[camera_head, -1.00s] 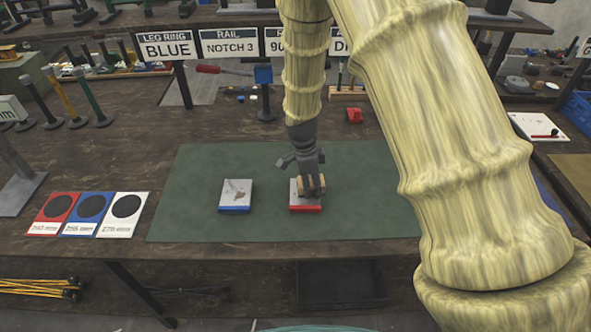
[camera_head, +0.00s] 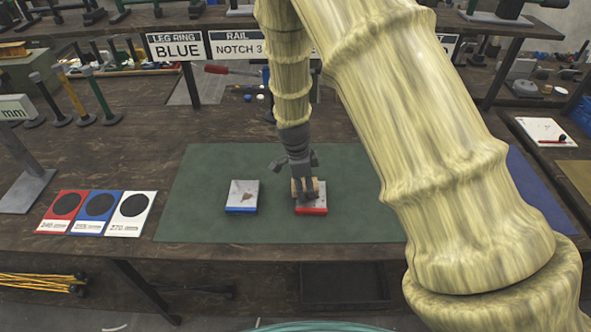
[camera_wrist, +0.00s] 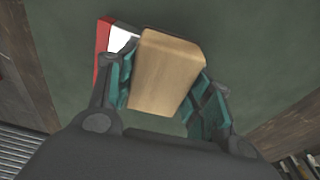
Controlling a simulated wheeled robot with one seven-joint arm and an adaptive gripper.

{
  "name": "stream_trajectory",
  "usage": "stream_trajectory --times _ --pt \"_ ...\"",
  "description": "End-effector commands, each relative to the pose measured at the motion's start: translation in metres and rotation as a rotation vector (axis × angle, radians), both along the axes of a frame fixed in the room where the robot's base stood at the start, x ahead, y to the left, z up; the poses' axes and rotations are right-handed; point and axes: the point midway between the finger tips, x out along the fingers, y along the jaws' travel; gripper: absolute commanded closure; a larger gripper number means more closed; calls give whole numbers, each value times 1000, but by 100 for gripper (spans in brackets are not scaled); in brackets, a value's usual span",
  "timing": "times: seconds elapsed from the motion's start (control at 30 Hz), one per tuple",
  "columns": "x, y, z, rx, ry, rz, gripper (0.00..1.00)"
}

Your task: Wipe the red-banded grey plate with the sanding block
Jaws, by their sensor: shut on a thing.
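The red-banded grey plate (camera_head: 319,201) lies on the green mat, its red band along the near edge. My gripper (camera_head: 299,186) is over its left part, shut on the sanding block (camera_wrist: 166,72), a tan block between the teal-lined fingers in the wrist view. In the head view the block (camera_head: 296,188) shows partly behind the fingers. It is at the plate's surface; I cannot tell whether it touches. In the wrist view the plate (camera_wrist: 120,38) shows only as a white and red strip left of the block.
A blue-banded grey plate (camera_head: 243,194) with a brownish mark lies to the left on the green mat (camera_head: 200,215). Red, blue and white cards (camera_head: 97,212) with black discs lie farther left. Signs (camera_head: 176,46) stand behind. The mat's near part is clear.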

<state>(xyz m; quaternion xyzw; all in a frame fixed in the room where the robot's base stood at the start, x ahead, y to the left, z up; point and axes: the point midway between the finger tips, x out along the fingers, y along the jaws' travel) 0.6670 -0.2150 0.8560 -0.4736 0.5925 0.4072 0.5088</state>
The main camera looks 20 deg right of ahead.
Motion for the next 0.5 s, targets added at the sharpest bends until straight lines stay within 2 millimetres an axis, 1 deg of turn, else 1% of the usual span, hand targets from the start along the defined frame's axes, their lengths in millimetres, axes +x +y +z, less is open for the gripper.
stream_trajectory --times 0.03,0.13,0.23,0.3,0.37,0.5 --pt "0 4 3 1 -1 -1 72" --pt "-1 10 -2 0 1 -5 72" --pt "-1 11 8 0 0 -9 72" --pt "1 11 27 1 -5 -8 72" --pt "0 12 30 1 -1 -7 72" --pt "0 11 43 1 0 -7 72"
